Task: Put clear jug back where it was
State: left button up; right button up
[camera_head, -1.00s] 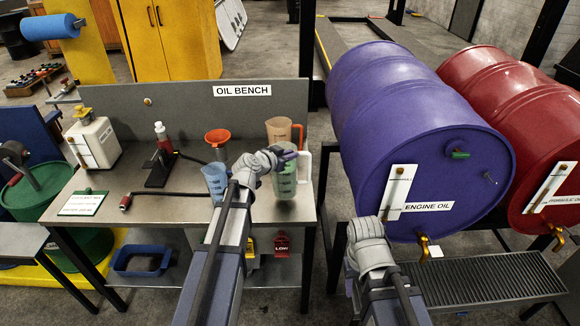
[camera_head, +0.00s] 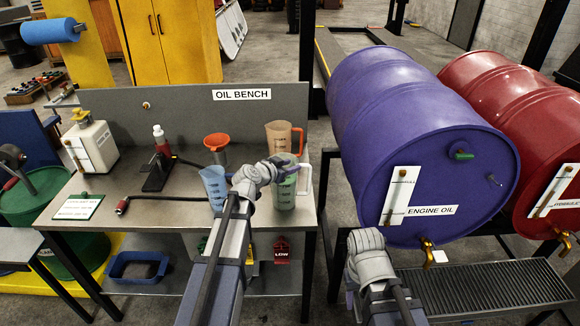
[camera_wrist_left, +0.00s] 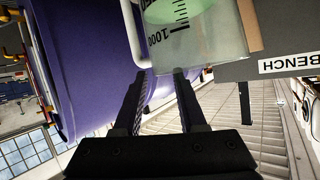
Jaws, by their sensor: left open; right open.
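The clear jug (camera_head: 285,194), with green liquid inside and a pale handle (camera_head: 306,180) on its right, stands upright at the right end of the oil bench. My left gripper (camera_head: 288,161) is in front of its upper part in the head view and hides some of it. In the left wrist view the jug (camera_wrist_left: 200,45) fills the top, just past the fingertips of my left gripper (camera_wrist_left: 163,76). The fingers are apart with nothing between them. My right gripper (camera_head: 366,240) is low in front of the purple drum; its fingers are hard to make out.
The oil bench (camera_head: 150,215) also holds a blue jug (camera_head: 213,184) left of my gripper, an amber jug (camera_head: 279,137) behind, and an orange funnel (camera_head: 217,141).

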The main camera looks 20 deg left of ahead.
pick_arm(q)
jog(key=shift+s, duration=0.1)
jog(key=p+v, duration=0.4)
jog(key=v, duration=0.7)
jog(key=shift+s+r+p, duration=0.2)
jog(key=shift+s+p, duration=0.1)
jog(key=shift+s, duration=0.05)
jog(key=shift+a, duration=0.15)
jog(key=s+d+f+m+g, duration=0.1)
jog(key=s+d+f+g, duration=0.35)
jog(key=d, duration=0.45)
jog(key=s+d+f+g, duration=0.4)
jog(key=s+d+f, duration=0.2)
jog(key=d, duration=0.2)
jog(key=s+f+n+g+y, duration=0.1)
jog(key=s+g+y, duration=0.1)
jog(key=s, duration=0.4)
jog(key=s+d+f+n+g+y, duration=0.1)
jog(key=s+f+g+y, duration=0.1)
jog(key=s, duration=0.4)
jog(key=shift+d+n+g+y, duration=0.2)
jog(key=shift+n+g+y, duration=0.15)
jog(key=shift+y, duration=0.55)
